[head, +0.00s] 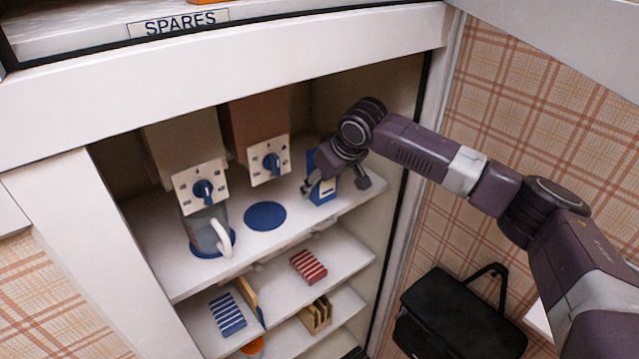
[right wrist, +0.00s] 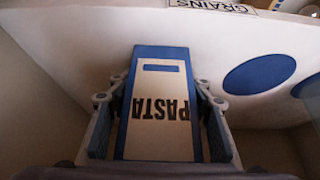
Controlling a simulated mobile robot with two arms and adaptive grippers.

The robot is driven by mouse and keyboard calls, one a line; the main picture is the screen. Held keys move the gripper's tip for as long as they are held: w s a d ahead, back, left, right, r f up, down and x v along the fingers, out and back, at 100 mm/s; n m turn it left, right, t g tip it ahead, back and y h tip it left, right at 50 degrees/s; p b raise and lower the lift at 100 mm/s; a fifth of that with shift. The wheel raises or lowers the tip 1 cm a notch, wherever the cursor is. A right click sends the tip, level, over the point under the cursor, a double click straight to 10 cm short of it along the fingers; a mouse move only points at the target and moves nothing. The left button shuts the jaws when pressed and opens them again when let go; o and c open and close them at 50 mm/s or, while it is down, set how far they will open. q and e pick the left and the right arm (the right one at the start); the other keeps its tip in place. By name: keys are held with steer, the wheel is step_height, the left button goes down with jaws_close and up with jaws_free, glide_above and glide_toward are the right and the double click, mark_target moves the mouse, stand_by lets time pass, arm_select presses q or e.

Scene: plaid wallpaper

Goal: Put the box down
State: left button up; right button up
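The box is a blue pasta box with a white label (head: 325,190). It stands upright at the right end of the upper cupboard shelf (head: 290,240), to the right of an empty blue disc (head: 265,215). My right gripper (head: 336,186) is at the box, with its fingers spread wider than the box. In the right wrist view the box (right wrist: 158,105) sits between the two fingers (right wrist: 160,100), its lettering upside down; the fingers look splayed away from its sides. The underside of the box is hard to see. My left gripper is not in view.
Two dispensers with blue dials (head: 204,191) (head: 270,162) hang above the shelf. A glass jug (head: 209,238) stands under the left one. Lower shelves hold striped red (head: 308,266) and blue (head: 227,314) items. A black bag (head: 455,318) is outside, right of the cupboard.

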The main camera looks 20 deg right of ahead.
steer(key=o, duration=0.3)
steer(key=shift+r, duration=0.1)
steer(key=shift+s+d+r, duration=0.1)
steer(key=shift+r, duration=0.2)
steer(key=b+v, duration=0.2)
steer(key=v, duration=0.5)
